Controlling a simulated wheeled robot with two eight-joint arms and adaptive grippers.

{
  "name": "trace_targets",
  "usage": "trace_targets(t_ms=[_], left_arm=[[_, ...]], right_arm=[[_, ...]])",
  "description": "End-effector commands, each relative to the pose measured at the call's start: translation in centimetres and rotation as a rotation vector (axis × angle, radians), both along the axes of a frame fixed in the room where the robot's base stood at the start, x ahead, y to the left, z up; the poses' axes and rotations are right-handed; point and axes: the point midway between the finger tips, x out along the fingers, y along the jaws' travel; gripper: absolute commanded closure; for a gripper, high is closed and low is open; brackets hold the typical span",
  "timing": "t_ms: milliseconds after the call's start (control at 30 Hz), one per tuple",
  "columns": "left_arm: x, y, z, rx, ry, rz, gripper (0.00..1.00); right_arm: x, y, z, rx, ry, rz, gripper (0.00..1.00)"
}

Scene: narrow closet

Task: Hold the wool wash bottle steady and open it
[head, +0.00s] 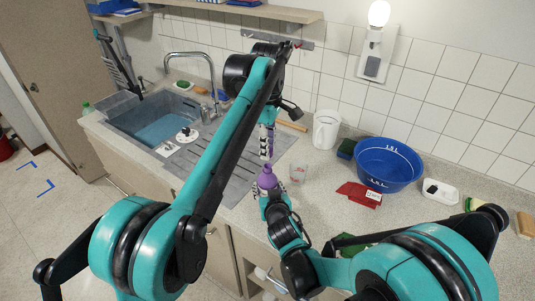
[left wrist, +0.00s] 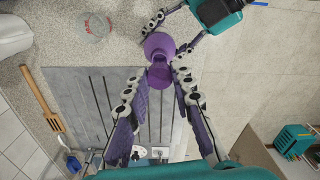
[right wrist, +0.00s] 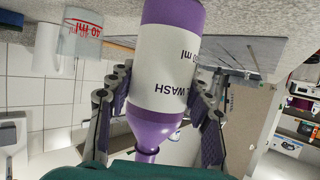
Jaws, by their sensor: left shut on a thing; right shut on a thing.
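The wool wash bottle (head: 267,181) is purple with a white label, which reads "WASH" in the right wrist view (right wrist: 165,68). My right gripper (head: 270,197) is shut around the bottle's body, one finger on each side; it also shows in the left wrist view (left wrist: 171,36). The bottle looks roughly upright. Its base is hidden, so I cannot tell whether it touches the counter.
A clear measuring cup (head: 297,174) stands close right of the bottle. A white jug (head: 325,130), a blue basin (head: 390,163) and a red cloth (head: 360,194) lie further right. The sink (head: 155,120) and grey drainboard (head: 205,165) are at left. A wooden fork (left wrist: 41,97) lies behind.

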Motion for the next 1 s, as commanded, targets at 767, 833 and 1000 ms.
trace_targets(t_ms=[767, 833, 1000], left_arm=[[0.0, 0.0, 0.7, 0.0, 0.0, 0.0, 1.0], [0.0, 0.0, 0.7, 0.0, 0.0, 0.0, 1.0], [0.0, 0.0, 0.7, 0.0, 0.0, 0.0, 1.0]], right_arm=[[-0.2, 0.0, 0.1, 0.0, 0.0, 0.0, 0.26], [-0.7, -0.1, 0.3, -0.001, 0.0, 0.0, 0.26], [-3.2, -0.6, 1.3, -0.001, 0.0, 0.001, 0.26]])
